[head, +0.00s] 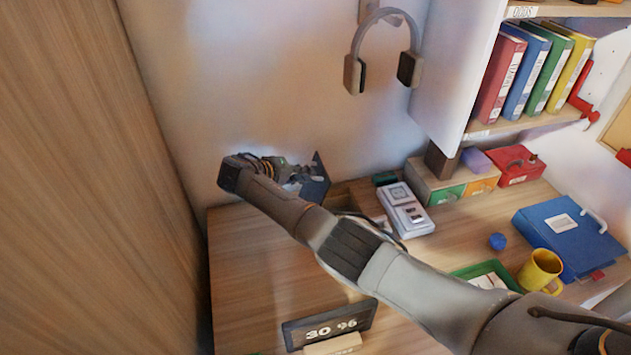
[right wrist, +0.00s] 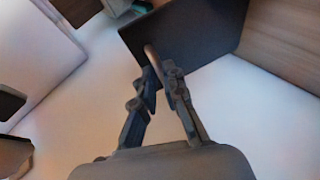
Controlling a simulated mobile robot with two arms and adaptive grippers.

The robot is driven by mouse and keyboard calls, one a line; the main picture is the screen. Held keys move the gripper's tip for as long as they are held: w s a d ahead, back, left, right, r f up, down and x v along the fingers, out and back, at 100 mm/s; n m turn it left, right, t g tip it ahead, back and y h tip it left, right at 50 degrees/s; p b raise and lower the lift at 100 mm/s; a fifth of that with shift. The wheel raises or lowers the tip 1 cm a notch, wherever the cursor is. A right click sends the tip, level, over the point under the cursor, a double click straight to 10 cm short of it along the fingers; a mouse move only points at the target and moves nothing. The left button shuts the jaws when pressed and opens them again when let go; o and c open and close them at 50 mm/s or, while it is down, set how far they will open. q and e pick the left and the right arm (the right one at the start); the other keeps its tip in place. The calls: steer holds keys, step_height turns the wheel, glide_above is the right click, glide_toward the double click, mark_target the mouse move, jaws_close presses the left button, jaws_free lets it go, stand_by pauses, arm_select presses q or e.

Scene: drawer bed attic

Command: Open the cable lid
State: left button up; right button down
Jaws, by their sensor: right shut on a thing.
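The cable lid is a dark flat panel (head: 317,182) standing raised at the back of the desk, by the wall. It also shows in the right wrist view (right wrist: 205,28). My right gripper (head: 298,180) reaches in from the right and is beside the lid. In the right wrist view its fingers (right wrist: 160,78) are shut on a small brownish piece at the lid's edge (right wrist: 151,54). My forearm hides part of the desk around the lid. My left gripper is not in view.
A white socket box (head: 405,210) stands right of the lid. Headphones (head: 383,45) hang on the wall above. A dark sign (head: 330,325) stands at the front of the desk (head: 255,265). A yellow mug (head: 541,270) and blue binder (head: 567,235) are at the right. The desk's left part is clear.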

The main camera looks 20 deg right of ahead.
steer(key=shift+s+a+f+b, duration=0.2)
steer(key=shift+a+f, duration=0.15)
steer(key=shift+a, duration=0.2)
steer(key=shift+s+a+f+b, duration=0.1)
steer(key=shift+a+f+b, duration=0.1)
steer(key=shift+a+f, duration=0.25)
steer(key=c, duration=1.6)
jaws_free()
steer(key=shift+w+r, duration=0.1)
steer(key=shift+w, duration=0.05)
steer(key=shift+o, duration=1)
steer(key=shift+w+d, duration=0.1)
steer(key=shift+w, duration=0.2)
steer(key=v, duration=1.2)
steer(key=shift+r, duration=0.15)
